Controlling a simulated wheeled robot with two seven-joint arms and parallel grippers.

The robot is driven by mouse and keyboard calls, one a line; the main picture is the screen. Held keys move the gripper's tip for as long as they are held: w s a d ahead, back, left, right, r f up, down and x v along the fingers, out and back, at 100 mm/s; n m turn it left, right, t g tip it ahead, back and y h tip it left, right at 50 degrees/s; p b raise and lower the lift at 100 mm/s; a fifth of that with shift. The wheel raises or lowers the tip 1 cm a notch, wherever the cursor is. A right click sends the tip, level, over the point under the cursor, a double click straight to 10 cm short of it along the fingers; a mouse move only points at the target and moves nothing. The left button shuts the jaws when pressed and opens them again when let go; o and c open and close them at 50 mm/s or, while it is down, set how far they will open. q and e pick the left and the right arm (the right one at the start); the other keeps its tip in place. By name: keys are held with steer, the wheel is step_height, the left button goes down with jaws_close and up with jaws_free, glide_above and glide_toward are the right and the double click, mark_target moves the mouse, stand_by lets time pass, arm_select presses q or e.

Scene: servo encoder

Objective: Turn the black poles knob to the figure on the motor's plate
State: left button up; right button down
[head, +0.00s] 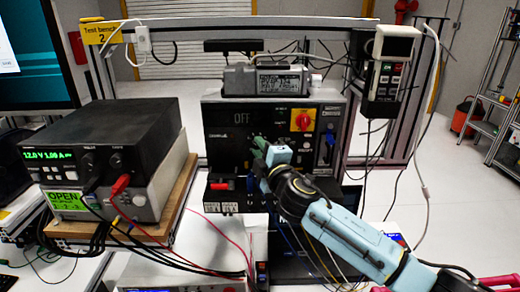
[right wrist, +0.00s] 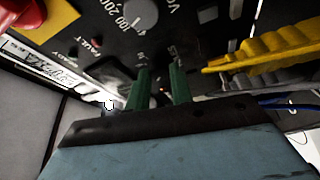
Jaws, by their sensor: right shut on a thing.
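My right gripper (head: 259,144) reaches in from the lower right to the front of the black control box (head: 222,150). Its green fingers (right wrist: 160,82) stand against the panel in the right wrist view, shut on what seems to be the black poles knob. The knob is dark on dark and mostly hidden by the fingers, so its pointer and setting cannot be read. The motor (head: 238,78) lies on top of the box, with a pale plate (head: 280,83) facing me; its figures are too small to read. My left gripper is not in view.
A red switch on a yellow base (head: 302,121) sits right of the fingers. A grey volts knob (right wrist: 140,15) is near them. A power supply (head: 110,145) stands left, with red and black leads. A handheld unit (head: 390,75) hangs at the right.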

steer(key=shift+r+n+g, duration=0.1)
steer(key=shift+n+g, duration=0.3)
steer(key=shift+n, duration=0.8)
steer(key=c, duration=1.2)
jaws_free()
steer(key=shift+c, duration=0.2)
steer(key=b+v, duration=0.2)
steer(key=v, duration=1.1)
steer(key=shift+s+r, duration=0.15)
steer(key=shift+s, duration=0.05)
